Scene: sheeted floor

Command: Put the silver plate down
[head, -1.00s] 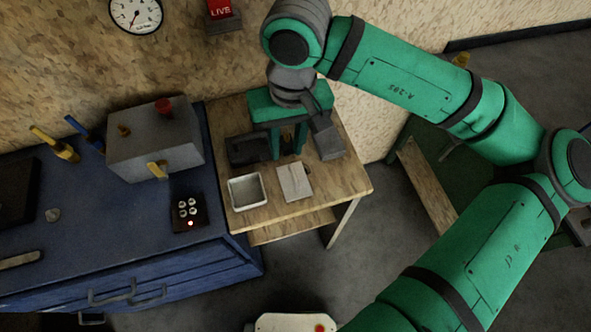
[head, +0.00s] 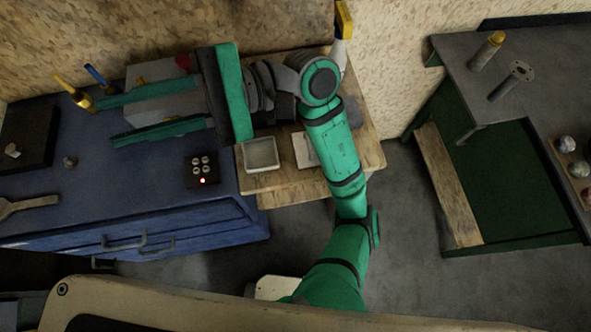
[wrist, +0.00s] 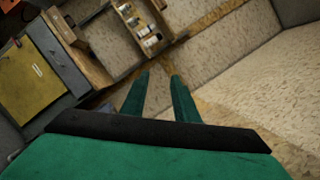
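A flat, pale silver-grey plate (head: 304,149) lies on the wooden table, beside the metal tray and partly hidden behind my arm; I take it to be the silver plate. My gripper (head: 106,122) is to the left of it, held high and pointing left over the blue cabinet and grey box. Its two green fingers are apart with nothing between them. In the wrist view, my gripper (wrist: 160,76) also shows a clear gap between the fingers, and no plate is seen there.
A shallow metal tray (head: 262,170) stands on the wooden table (head: 372,152). A grey bench (head: 465,65) stands at the right, with open floor between.

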